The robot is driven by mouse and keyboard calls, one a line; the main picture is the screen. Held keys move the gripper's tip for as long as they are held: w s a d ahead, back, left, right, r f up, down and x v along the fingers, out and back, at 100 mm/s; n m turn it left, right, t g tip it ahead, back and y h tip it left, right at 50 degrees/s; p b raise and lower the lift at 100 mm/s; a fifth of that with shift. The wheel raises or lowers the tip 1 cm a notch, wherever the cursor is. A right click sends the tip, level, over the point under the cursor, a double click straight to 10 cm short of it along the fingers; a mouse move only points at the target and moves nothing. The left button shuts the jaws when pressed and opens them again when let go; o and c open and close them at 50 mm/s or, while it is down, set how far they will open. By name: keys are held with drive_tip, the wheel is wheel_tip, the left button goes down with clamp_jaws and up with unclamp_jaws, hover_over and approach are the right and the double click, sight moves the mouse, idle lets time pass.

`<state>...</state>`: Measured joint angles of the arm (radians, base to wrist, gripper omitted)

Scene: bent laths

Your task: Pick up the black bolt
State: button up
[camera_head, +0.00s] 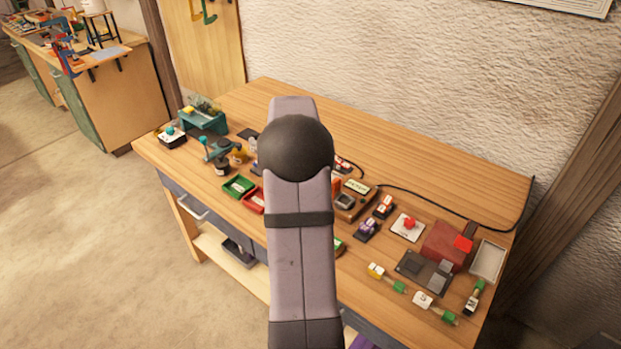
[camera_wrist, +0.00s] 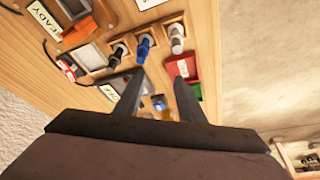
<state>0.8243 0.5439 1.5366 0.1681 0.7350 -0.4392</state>
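In the wrist view a black bolt (camera_wrist: 118,51) stands in a wooden holder near the top middle, left of a blue bolt (camera_wrist: 144,47) and a grey bolt (camera_wrist: 176,38). My gripper (camera_wrist: 158,80) is open, with its two dark fingers apart and nothing held between them. The black bolt lies beyond and to the left of the left fingertip, apart from it. In the head view my own arm hides the gripper, and I cannot make out the black bolt.
The wooden workbench (camera_head: 420,175) holds many small items. In the wrist view a red tray (camera_wrist: 182,68) lies by the right finger, and a dark labelled item is partly behind the left finger. In the head view a red tray (camera_head: 253,199) and green tray (camera_head: 238,186) lie left of my arm.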

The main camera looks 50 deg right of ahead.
drive_tip(key=s+d+m+h, duration=0.15)
drive_tip(key=s+d, duration=0.25)
drive_tip(key=d, duration=0.5)
drive_tip(key=shift+y, duration=0.25)
drive_tip(key=shift+a+p+x, duration=0.2)
drive_tip(key=shift+p+x, duration=0.55)
drive_tip(key=shift+x, duration=0.55)
drive_tip(key=shift+a+p+x, duration=0.2)
drive_tip(key=shift+p+x, duration=0.55)
drive_tip(key=shift+x, duration=0.6)
drive_tip(key=shift+a+p+x, duration=0.2)
drive_tip(key=shift+p+x, duration=0.55)
drive_tip(key=shift+x, duration=0.55)
drive_tip(key=shift+f, duration=0.15)
clamp_jaws()
